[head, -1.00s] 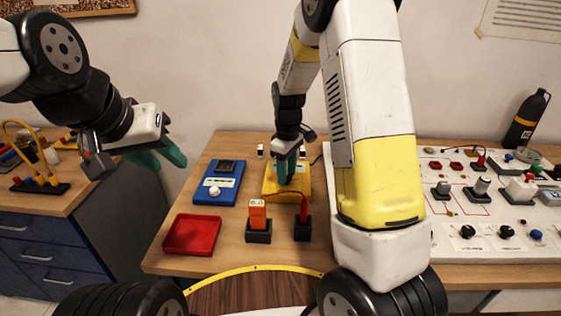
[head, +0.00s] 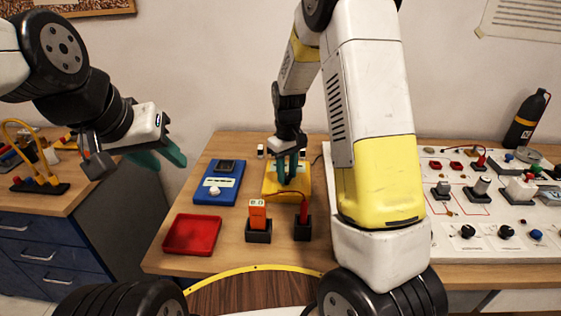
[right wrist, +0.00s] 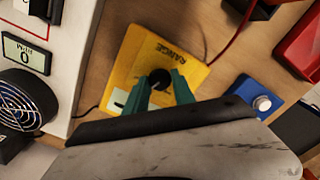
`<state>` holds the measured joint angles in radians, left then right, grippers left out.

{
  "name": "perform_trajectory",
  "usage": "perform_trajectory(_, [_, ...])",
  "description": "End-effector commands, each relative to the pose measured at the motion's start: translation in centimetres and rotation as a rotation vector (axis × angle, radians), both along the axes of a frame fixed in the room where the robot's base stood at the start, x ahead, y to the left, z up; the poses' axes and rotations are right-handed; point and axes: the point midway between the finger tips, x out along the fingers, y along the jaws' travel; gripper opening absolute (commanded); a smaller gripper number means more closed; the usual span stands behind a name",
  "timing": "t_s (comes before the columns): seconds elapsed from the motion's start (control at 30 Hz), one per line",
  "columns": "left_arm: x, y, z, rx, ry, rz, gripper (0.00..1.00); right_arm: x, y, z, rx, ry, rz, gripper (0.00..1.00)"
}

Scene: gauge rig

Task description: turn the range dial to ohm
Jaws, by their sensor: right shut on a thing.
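The yellow range box (head: 272,186) lies flat on the wooden table, in the middle of the head view. In the right wrist view the yellow box (right wrist: 142,52) shows the word RANGE and a dark round dial (right wrist: 159,79). My right gripper (head: 287,178) points down at the box, and its green fingers (right wrist: 161,86) are shut on the dial, one on each side. The fingers and wrist hide part of the dial and its markings, so its setting cannot be read. My left gripper (head: 162,158) is raised over the gap left of the table, its green fingers apart from everything.
A blue box (head: 219,184) with a white knob lies left of the yellow box. A red tray (head: 193,234), an orange block in a holder (head: 258,228) and a red probe in a holder (head: 303,226) stand in front. A white panel (head: 500,213) fills the right side.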

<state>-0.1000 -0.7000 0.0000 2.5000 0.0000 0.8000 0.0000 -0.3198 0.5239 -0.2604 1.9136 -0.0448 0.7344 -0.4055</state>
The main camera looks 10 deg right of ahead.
Motion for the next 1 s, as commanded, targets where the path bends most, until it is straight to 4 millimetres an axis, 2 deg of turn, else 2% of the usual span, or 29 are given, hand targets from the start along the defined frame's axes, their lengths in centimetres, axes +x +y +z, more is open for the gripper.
perform_trajectory(0.5, [0.0, 0.0, 0.0, 0.0, 0.0, 0.0, 0.36, 0.07, -0.03, 0.08, 0.0, -0.002, -0.403, 0.0])
perform_trajectory(1.0, [0.0, 0.0, 0.0, 0.0, 0.0, 0.0, 0.36, 0.09, -0.01, 0.09, 0.001, -0.002, -0.529, 0.0])
